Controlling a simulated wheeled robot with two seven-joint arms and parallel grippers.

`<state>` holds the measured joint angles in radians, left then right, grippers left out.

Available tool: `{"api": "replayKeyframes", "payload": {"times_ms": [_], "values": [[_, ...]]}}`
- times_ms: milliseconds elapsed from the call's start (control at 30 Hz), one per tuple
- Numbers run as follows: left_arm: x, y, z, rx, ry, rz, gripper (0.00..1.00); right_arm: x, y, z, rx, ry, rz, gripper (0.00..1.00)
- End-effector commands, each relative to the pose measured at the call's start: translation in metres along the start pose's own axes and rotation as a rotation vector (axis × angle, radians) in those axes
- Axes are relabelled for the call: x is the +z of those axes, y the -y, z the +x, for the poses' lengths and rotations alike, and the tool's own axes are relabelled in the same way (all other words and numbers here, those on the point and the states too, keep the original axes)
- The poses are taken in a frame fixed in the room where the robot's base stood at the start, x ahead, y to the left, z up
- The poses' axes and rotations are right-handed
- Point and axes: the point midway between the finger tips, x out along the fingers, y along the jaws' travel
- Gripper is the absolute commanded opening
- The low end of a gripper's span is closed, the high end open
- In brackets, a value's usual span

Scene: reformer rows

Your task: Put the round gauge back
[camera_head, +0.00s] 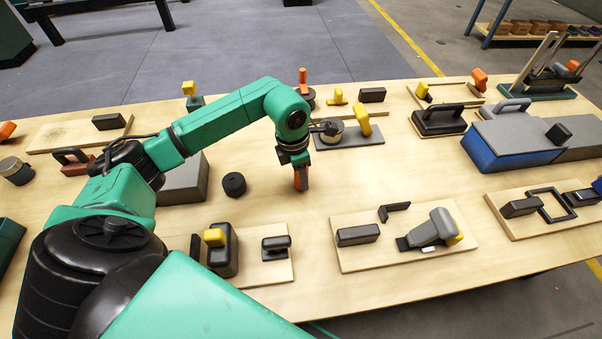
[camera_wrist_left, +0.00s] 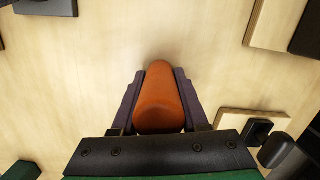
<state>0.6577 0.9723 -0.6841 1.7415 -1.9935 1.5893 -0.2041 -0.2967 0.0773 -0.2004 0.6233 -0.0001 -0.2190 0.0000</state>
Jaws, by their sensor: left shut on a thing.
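My left gripper (camera_head: 300,178) points down over the middle of the table. In the left wrist view, its two dark fingers (camera_wrist_left: 158,100) are shut on an orange, rounded, tapering piece (camera_wrist_left: 160,98). I cannot tell whether this piece is the round gauge or its handle; its lower end is hidden. A round dark base with an orange handle (camera_head: 303,79) stands farther back. My right gripper is not in view.
A short black cylinder (camera_head: 234,184) stands left of the gripper. A wooden board (camera_head: 355,259) with a grey handled tool (camera_head: 433,231) lies at the front. A blue-and-grey box (camera_head: 510,146) stands at right. Bare tabletop (camera_head: 400,180) lies right of the gripper.

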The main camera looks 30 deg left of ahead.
Motion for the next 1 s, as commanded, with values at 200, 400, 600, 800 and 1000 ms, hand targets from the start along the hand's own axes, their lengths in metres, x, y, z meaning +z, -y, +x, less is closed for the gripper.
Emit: {"api": "replayKeyframes", "payload": {"times_ms": [200, 400, 600, 800, 1000], "values": [[0.0, 0.0, 0.001, 0.001, 0.001, 0.0, 0.0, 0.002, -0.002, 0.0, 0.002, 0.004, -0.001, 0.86], [0.0, 0.0, 0.003, 0.001, 0.001, 0.0, 0.74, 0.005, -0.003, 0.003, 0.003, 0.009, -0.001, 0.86], [0.0, 0.0, 0.003, 0.001, 0.001, 0.0, 0.74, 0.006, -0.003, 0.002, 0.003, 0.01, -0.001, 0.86], [0.001, -0.001, -0.006, 0.003, 0.003, 0.001, 0.74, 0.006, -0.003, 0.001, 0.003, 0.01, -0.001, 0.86], [0.001, -0.002, -0.054, 0.007, 0.006, 0.0, 0.74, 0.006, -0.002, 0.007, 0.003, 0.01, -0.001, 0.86]]}}
